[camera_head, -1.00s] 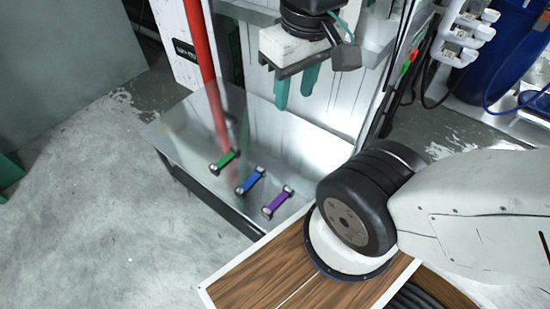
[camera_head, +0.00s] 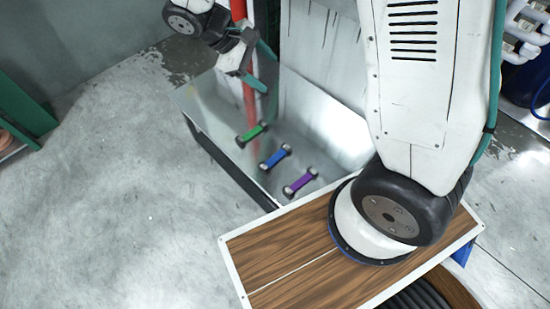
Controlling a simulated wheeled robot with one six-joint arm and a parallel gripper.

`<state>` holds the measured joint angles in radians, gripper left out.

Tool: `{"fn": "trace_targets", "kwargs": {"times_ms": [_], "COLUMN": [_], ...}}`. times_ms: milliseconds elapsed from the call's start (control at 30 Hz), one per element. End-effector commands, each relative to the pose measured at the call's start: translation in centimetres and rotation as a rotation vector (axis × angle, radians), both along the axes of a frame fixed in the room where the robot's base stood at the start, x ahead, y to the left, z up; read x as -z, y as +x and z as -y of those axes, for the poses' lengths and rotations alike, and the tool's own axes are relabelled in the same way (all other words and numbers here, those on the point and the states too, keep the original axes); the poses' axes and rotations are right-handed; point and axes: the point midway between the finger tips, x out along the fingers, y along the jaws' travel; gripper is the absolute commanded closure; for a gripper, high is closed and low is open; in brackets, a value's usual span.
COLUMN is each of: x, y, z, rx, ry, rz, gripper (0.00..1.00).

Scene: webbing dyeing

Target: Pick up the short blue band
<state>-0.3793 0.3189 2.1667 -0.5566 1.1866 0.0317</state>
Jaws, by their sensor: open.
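The short blue band (camera_head: 275,157) lies on the shiny metal table, with a dark end piece at each end. It is the middle one of three bands, between the green band (camera_head: 252,133) and the purple band (camera_head: 300,182). My gripper (camera_head: 260,72) is above the far part of the table, up and to the left of the blue band and apart from it. Its teal fingers are open, and I see nothing between them. The blue band is fully visible.
The metal table (camera_head: 205,100) has bare room around the bands. A red pole (camera_head: 250,105) stands behind the green band, close to my gripper. A white panel (camera_head: 322,45) rises at the table's back. Grey floor (camera_head: 120,190) is open at left.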

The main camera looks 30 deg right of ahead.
Motion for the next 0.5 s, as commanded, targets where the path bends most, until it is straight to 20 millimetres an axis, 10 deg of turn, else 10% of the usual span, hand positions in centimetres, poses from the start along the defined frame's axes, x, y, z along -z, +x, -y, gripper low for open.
{"fn": "trace_targets", "kwargs": {"times_ms": [500], "x": [25.4], "y": [2.7], "z": [-8.0], "rx": [-0.578], "ry": [-0.336], "rz": [-0.3], "gripper": [0.33]}}
